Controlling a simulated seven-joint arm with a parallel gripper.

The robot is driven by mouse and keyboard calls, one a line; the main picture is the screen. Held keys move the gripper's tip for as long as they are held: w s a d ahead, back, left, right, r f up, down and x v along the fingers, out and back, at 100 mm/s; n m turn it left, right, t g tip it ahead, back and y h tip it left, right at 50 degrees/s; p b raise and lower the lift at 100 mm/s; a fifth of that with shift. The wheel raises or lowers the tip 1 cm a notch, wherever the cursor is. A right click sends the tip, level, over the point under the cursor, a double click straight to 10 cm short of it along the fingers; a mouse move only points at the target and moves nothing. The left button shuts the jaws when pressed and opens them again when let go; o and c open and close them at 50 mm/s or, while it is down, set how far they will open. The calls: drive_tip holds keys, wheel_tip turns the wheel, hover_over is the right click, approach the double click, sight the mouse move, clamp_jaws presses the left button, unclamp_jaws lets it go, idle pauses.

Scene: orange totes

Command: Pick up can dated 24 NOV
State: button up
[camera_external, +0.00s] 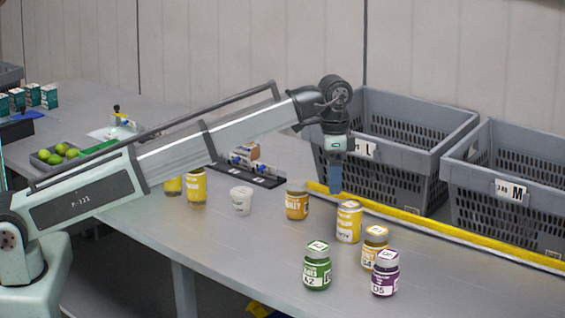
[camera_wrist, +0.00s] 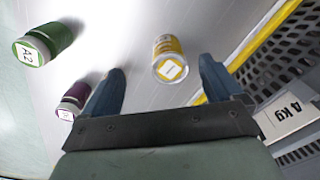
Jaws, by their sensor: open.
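A tall yellow can (camera_external: 348,222) with a pale lid and a white label stands upright on the grey table; the small date print is not clearly legible. In the wrist view a yellow can (camera_wrist: 167,58) lies ahead of the fingertips, between their lines, with a white square on its lid. My gripper (camera_external: 335,180) points down above the table, behind and slightly left of the tall yellow can in the external view. Its two blue fingers (camera_wrist: 160,82) are spread apart in the wrist view, with nothing between them.
Near the can stand an orange-yellow jar (camera_external: 297,204), a smaller yellow jar (camera_external: 375,247), a green jar (camera_external: 317,270) and a purple jar (camera_external: 385,277). A white cup (camera_external: 241,201) is left. Grey crates (camera_external: 410,160) (camera_external: 515,185) stand behind a yellow edge strip (camera_external: 440,229).

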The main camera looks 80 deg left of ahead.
sight(349, 220)
drive_tip(key=w+m, duration=0.2)
drive_tip(key=m, duration=0.1)
drive_tip(key=w+r+m, duration=0.1)
drive_tip(key=m, duration=0.1)
drive_tip(key=shift+w+a, duration=0.35)
drive_tip(key=shift+w, duration=0.05)
drive_tip(key=shift+w+r+m, duration=0.1)
drive_tip(key=shift+w+m, duration=0.05)
drive_tip(key=shift+m, duration=0.75)
drive_tip(key=m, duration=0.3)
drive_tip(key=shift+m, duration=0.3)
drive_tip(key=m, duration=0.4)
drive_tip(key=shift+m, duration=0.3)
wheel_tip(349, 220, down, 14)
drive_tip(key=shift+r, duration=0.1)
drive_tip(key=c, duration=1.4)
